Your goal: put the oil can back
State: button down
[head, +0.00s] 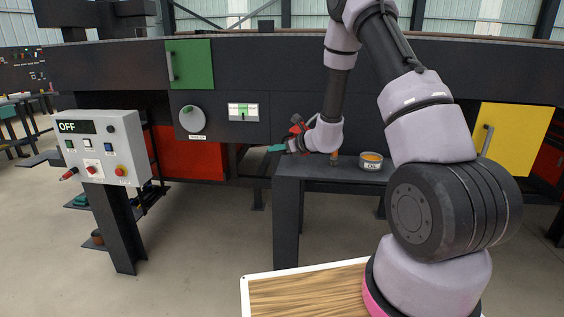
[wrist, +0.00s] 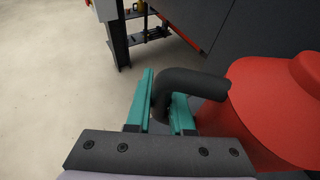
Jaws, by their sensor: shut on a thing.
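The oil can is red with a dark curved handle; its body fills the right of the wrist view (wrist: 275,110). My gripper (wrist: 162,98) has teal fingers shut on the dark handle (wrist: 195,82), one finger on each side of it. In the head view a small red part of the can (head: 297,125) shows behind my wrist, and my gripper's teal fingers (head: 276,148) point left near the left end of the dark table (head: 300,167). The can's base is hidden, so I cannot tell whether it touches the table.
A round tin with orange contents (head: 371,160) stands on the table, with a small brown object (head: 334,158) to its left. A control box reading OFF (head: 98,147) stands at left. The dark machine (head: 280,75) runs behind. A wooden-topped board (head: 300,295) lies in front.

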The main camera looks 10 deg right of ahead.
jog(key=shift+f, duration=2.5)
jog(key=shift+f, duration=0.15)
jog(key=c, duration=0.8)
grip_release()
